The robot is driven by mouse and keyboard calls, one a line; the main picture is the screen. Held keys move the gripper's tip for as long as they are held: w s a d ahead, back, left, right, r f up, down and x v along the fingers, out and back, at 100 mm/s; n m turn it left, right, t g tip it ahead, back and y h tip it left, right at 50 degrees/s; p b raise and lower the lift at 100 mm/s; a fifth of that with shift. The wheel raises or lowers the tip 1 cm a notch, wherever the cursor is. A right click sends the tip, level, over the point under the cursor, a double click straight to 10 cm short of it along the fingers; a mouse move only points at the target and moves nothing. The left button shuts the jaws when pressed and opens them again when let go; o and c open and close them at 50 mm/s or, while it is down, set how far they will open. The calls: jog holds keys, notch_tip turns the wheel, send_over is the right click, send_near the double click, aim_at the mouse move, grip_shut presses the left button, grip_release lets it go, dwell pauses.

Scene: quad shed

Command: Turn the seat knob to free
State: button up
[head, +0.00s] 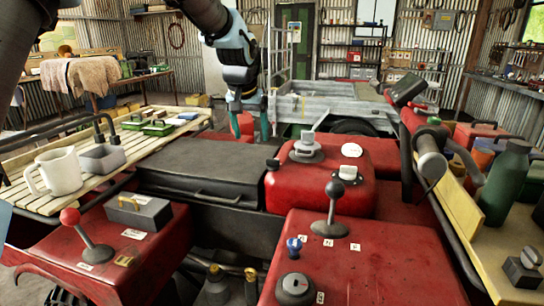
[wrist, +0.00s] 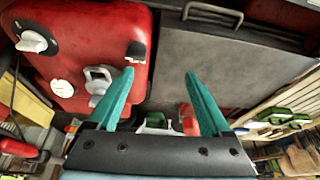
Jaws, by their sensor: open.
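No knob is readably labelled as the seat knob. A white knob on a black dial (head: 347,173) sits on the red tank; it also shows in the wrist view (wrist: 32,42). A small black fitting (head: 273,163) sits at the tank edge beside the dark seat panel (head: 180,180); it is left of the finger tips in the wrist view (wrist: 135,52). Markings are too small to read. My gripper (head: 250,134) is open and empty above the seat panel's far side, apart from every knob; its teal fingers show in the wrist view (wrist: 159,74).
A grey lever (head: 307,147) and a white cap (head: 351,150) stand on the tank. A black-knobbed lever (head: 333,208) and a red-knobbed lever (head: 84,236) rise from the fenders. A slatted rack (head: 130,150) holds a mug (head: 56,171). A green bottle (head: 503,182) stands right.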

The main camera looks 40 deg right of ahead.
aim_at(273, 159)
jog(key=s+d, duration=0.3)
jog(key=d, duration=0.1)
jog(key=shift+m, duration=0.3)
jog(key=p+x, duration=0.3)
jog(key=x, duration=0.7)
jog(key=shift+f, duration=0.1)
grip_shut()
